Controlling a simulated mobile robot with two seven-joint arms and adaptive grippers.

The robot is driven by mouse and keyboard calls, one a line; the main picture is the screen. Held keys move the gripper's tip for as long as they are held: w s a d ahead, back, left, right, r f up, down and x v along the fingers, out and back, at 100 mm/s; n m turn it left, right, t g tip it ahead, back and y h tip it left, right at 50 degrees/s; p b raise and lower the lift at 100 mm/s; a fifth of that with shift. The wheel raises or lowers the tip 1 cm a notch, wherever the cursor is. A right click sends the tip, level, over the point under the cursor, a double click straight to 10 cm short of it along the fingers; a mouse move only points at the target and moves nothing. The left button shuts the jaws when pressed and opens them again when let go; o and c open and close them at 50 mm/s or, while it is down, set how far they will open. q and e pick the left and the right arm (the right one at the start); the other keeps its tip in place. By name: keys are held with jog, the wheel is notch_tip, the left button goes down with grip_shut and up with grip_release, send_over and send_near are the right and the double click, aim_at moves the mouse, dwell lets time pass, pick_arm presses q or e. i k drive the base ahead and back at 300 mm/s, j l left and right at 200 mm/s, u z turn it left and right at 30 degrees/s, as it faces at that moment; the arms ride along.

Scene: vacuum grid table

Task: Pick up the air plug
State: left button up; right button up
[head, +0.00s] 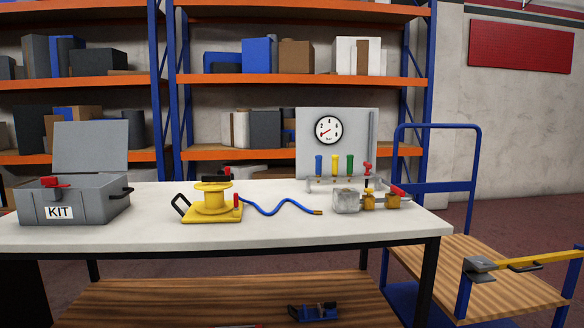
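A blue hose (278,208) runs in waves across the white table from a yellow reel-like device (212,204). A small brass-coloured end piece (317,212) lies at the hose's right end on the tabletop. It may be the air plug, but it is too small to tell. A grey block (346,201) with brass fittings (380,202) and red levers stands to its right. Behind it, a grey panel (350,126) carries a round gauge (328,130) and blue, yellow and green upright parts. Neither of my grippers is in view.
A grey KIT box (90,205) with its lid raised stands at the left of the white table (270,233). A wooden lower shelf (220,300) holds a blue tool (314,312). A blue-framed cart (500,285) stands right. The table's front strip is clear.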

aim_at(335, 158)
jog(key=i+l+u, duration=0.3)
jog(key=u, duration=0.15)
jog(key=i+l+u, duration=0.3)
jog(key=l+u, duration=0.2)
